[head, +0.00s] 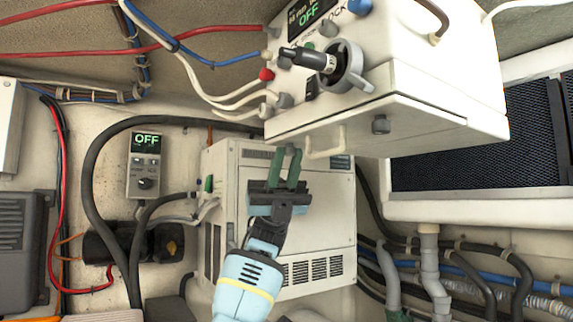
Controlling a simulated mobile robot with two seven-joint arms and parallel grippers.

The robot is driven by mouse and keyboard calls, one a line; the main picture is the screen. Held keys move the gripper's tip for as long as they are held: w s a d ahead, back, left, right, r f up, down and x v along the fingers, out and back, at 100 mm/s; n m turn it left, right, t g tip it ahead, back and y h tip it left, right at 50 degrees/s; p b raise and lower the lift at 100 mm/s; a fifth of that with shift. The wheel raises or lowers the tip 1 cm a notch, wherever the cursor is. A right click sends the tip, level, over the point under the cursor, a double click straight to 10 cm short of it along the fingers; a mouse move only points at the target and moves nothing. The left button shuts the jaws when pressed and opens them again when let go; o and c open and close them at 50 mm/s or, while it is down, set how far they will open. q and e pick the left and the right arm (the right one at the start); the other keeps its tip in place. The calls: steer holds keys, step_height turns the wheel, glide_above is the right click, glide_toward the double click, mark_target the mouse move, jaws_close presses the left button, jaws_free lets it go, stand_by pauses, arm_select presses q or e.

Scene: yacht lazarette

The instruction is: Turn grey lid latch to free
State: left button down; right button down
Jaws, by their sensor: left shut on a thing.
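A white box (440,95) with a lid on its front hangs at the top. A small grey latch (290,150) shows at the lid's lower left edge, mostly hidden between my fingertips. The latch's exact turn is hard to tell behind the fingers. My right gripper is not in view.
A white lid handle (325,143) is just right of my left gripper. Above are a grey rotary lever (343,68) and a panel reading OFF. A white vented cabinet (335,225) stands behind the arm. A small controller (145,165) reads OFF at left. Cables and hoses line both sides.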

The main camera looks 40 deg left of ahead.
arm_select(q)
steer(key=c, duration=1.3)
jaws_free()
steer(key=shift+c, duration=0.2)
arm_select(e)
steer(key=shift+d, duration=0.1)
